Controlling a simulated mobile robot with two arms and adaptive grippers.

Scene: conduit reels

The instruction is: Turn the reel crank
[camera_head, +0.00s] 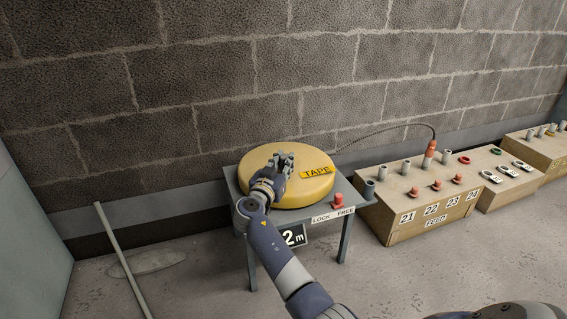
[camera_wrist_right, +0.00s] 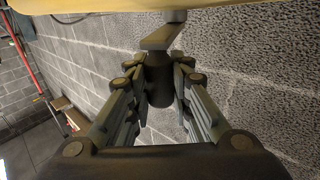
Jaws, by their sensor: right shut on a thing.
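A round yellow reel (camera_head: 310,187) with a "TAPE" label lies flat on a small grey table (camera_head: 347,190) against the block wall. My right gripper (camera_head: 281,160) is over the reel's top, left of the label. In the right wrist view, the fingers (camera_wrist_right: 162,85) are closed around a dark cylindrical crank handle (camera_wrist_right: 159,75). In the head view my gripper hides the crank. My left gripper does not show.
A red knob (camera_head: 338,200) sits by the "LOCK FREE" plate at the table's front. Wooden boxes (camera_head: 425,222) with numbered pipe ends stand to the right. A cable (camera_head: 385,132) runs to an orange plug there. A pale pole (camera_head: 122,262) leans at the left.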

